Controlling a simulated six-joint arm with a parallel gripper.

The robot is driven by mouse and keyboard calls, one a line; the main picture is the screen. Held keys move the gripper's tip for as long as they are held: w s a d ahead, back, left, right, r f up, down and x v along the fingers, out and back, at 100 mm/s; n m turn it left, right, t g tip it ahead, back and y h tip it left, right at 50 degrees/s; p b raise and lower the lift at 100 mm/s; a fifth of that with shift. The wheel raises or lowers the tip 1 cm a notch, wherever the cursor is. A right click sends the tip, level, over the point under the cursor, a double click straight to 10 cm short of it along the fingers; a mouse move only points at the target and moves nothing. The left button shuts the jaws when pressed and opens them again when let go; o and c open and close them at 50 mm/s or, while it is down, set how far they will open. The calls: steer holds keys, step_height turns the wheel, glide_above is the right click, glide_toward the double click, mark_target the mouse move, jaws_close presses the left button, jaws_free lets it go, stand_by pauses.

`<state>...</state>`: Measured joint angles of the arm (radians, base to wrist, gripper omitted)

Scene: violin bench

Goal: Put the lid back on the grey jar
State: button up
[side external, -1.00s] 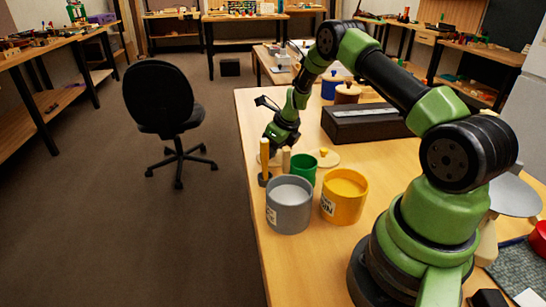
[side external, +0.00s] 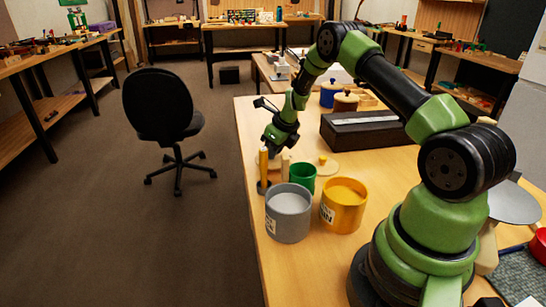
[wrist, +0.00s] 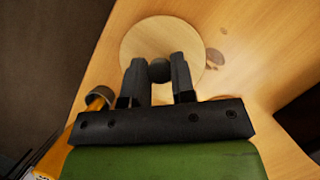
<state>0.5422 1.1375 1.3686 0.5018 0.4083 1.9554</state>
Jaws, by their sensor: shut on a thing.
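The grey jar (side external: 289,215) stands upright and open on the bench, with a pale label on its left side. My gripper (wrist: 159,72) is shut on the dark knob of a round pale wooden lid (wrist: 150,40) in the wrist view. I cannot tell how far the lid is off the bench. In the side view my gripper (side external: 280,145) is beyond the grey jar, near the bench's left edge. The held lid is largely hidden there.
An open yellow jar (side external: 343,207) and a green jar (side external: 303,178) stand close to the grey jar. A lid with a yellow knob (side external: 323,160) lies behind them. A dark box (side external: 365,130) and a blue jar (side external: 328,94) are farther back.

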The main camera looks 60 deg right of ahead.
step_height(320, 180, up, 19)
steer(key=s+a+n+g+y, duration=0.4)
steer(key=s+a+n, duration=1.1)
steer(key=a+n, duration=0.25)
step_height(320, 180, down, 12)
steer(key=shift+s+d, duration=0.15)
steer(key=shift+d, duration=0.3)
steer(key=shift+f+n, duration=0.1)
steer(key=shift+n, duration=0.15)
stand_by(1.5)
steer(key=o, duration=1.5)
steer(key=shift+c, duration=0.2)
